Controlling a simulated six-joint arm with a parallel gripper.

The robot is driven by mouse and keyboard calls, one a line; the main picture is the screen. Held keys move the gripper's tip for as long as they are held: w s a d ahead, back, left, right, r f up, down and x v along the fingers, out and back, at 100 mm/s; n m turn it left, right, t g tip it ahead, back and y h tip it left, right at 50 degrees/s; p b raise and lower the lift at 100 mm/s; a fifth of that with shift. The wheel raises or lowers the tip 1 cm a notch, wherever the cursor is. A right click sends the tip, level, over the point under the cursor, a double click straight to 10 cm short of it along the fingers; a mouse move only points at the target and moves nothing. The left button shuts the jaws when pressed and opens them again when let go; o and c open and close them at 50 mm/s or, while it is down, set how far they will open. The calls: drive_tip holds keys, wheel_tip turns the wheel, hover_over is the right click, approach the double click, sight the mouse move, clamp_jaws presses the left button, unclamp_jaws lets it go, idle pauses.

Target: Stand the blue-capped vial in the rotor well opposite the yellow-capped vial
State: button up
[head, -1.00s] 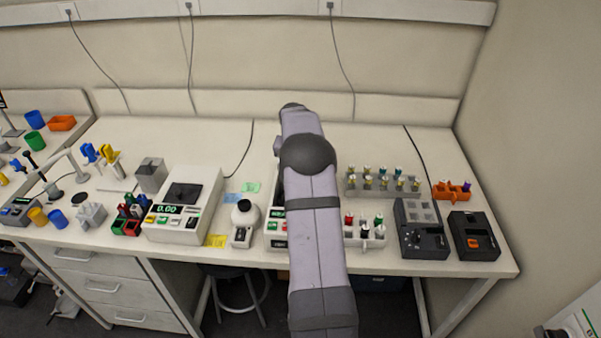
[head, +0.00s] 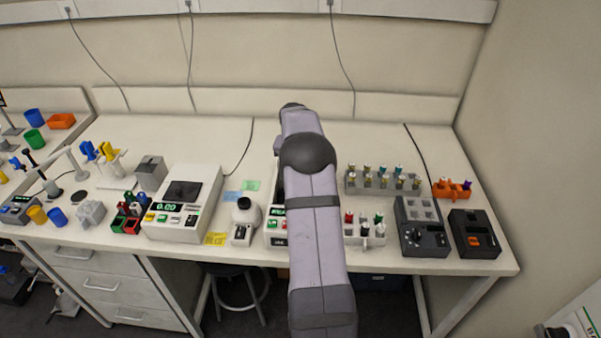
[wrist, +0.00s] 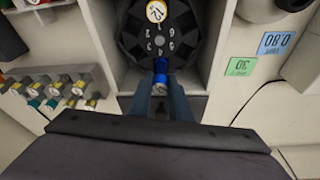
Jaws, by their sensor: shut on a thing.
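In the wrist view my gripper (wrist: 160,92) is shut on the blue-capped vial (wrist: 160,76), with one dark finger on each side of it. The vial is at the near edge of the dark, numbered rotor (wrist: 133,43). The yellow-capped vial (wrist: 156,11) stands in the rotor's far side, across from the blue-capped one. I cannot tell whether the blue-capped vial is in a well or just above it. In the head view my own arm hides the gripper, the rotor and both vials.
The rotor sits inside a pale box-shaped housing with walls (wrist: 216,50) close on both sides. A rack of several capped vials (wrist: 62,85) stands at left in the wrist view. Green (wrist: 240,66) and blue (wrist: 272,43) notes lie on the bench at right.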

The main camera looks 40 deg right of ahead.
drive_tip(key=shift+f+b, duration=0.8)
drive_tip(key=shift+f, duration=0.45)
drive_tip(key=o, duration=0.9)
drive_tip(key=shift+r, duration=0.1)
drive_tip(key=shift+r+p, duration=2.6)
drive_tip(key=shift+r, duration=0.85)
